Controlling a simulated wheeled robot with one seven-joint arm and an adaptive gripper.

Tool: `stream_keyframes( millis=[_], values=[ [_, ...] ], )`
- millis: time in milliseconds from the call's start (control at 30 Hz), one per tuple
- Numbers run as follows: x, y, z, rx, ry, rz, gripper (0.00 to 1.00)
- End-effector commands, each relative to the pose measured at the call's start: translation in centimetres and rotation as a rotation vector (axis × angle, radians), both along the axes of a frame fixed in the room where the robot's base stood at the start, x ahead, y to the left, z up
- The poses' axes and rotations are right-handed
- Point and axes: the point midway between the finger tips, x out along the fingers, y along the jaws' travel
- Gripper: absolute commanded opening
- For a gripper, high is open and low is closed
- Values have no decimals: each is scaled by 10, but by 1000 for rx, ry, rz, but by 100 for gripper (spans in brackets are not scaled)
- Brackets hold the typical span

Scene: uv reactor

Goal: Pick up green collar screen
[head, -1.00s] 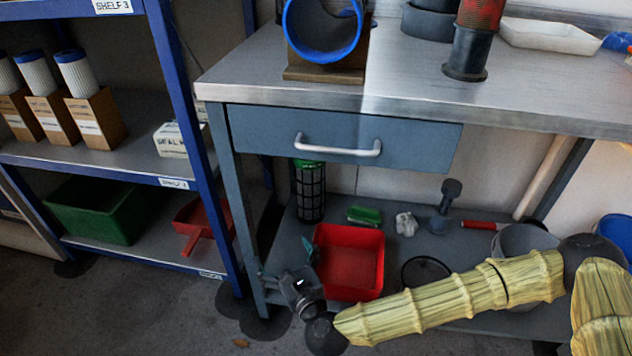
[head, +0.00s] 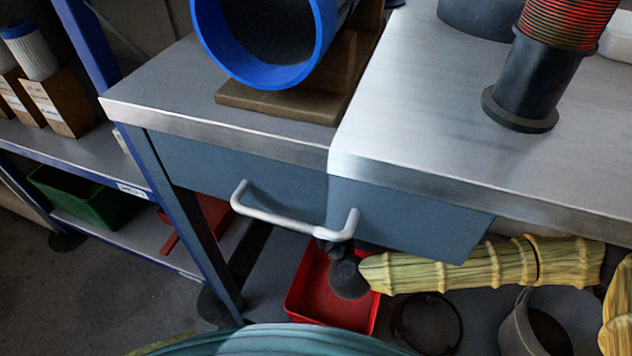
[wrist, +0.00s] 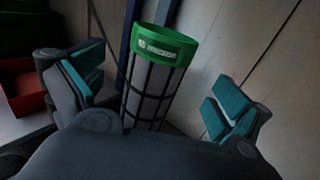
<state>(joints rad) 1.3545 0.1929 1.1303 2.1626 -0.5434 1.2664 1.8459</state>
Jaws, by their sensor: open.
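The green collar screen (wrist: 153,75) shows in the wrist view as a dark mesh cylinder with a pale inside and a bright green band at its top. It stands slightly tilted in the picture, between the two fingers of my gripper (wrist: 158,96). The fingers have teal pads and are spread wide, with a gap on each side of the screen. The screen's lower part is hidden behind the gripper body. In the head view the drawer front and bench top hide the screen, and my gripper's fingers are hidden under the bench too.
The bench (head: 180,84) has a drawer (head: 400,222) with a protruding handle (head: 290,218) above my arm. A red bin (head: 318,292) and a grey bucket (head: 520,330) sit on the lower shelf.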

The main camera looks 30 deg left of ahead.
Motion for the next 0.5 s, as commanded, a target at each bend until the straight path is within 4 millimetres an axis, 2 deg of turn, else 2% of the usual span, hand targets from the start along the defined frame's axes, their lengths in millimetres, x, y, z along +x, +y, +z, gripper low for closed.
stream_keyframes(
  millis=[300,500],
  values=[
    [29,29,-3,1,-2,-3,100],
    [37,39,-2,0,-1,0,100]
  ],
)
